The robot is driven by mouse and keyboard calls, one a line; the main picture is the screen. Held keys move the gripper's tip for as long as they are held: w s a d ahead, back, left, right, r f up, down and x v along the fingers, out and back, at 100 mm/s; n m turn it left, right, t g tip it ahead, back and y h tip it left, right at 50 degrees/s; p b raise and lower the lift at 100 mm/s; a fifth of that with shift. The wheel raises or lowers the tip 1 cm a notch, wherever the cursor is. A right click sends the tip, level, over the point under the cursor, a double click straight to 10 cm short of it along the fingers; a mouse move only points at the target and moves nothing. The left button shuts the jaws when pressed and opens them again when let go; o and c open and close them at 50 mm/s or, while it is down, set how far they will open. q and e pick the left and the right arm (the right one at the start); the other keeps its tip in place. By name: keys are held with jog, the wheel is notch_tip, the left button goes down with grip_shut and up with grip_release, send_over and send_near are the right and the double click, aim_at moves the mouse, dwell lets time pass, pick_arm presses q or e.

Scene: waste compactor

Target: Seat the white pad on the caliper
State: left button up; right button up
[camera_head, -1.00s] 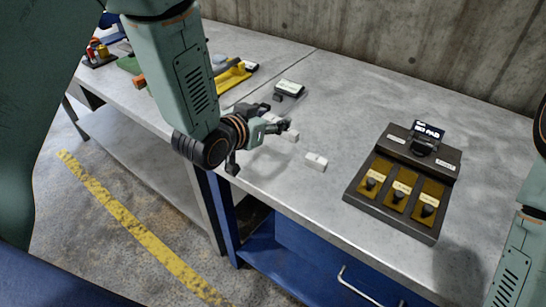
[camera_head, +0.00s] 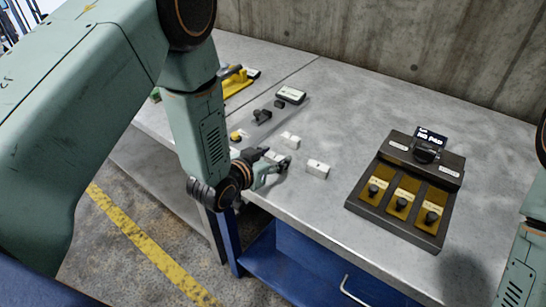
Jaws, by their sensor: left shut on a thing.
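The caliper (camera_head: 426,151) is a dark part at the back of a dark fixture on the right, below a small sign reading "NO PAD". My left gripper (camera_head: 277,168) is low over the front of the bench, left of the fixture. It is shut on a small white block (camera_head: 272,156), mostly hidden by the fingers. Two more small white blocks lie free on the bench: one (camera_head: 290,140) behind the gripper and one (camera_head: 317,169) to its right. I cannot tell which block is the white pad. My right gripper is out of view.
The fixture's base (camera_head: 400,229) has several brass plates with dark knobs in front of the caliper. A black part (camera_head: 262,116), a white-topped box (camera_head: 291,95) and a yellow tool (camera_head: 238,84) lie further back. The bench between gripper and fixture is mostly clear.

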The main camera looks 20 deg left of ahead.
pick_arm(q)
jog(key=shift+a, duration=0.1)
jog(key=shift+f, duration=0.15)
jog(key=o, duration=1.1)
jog(key=shift+o, duration=0.2)
jog(key=v, duration=0.7)
jog(key=shift+s, duration=0.35)
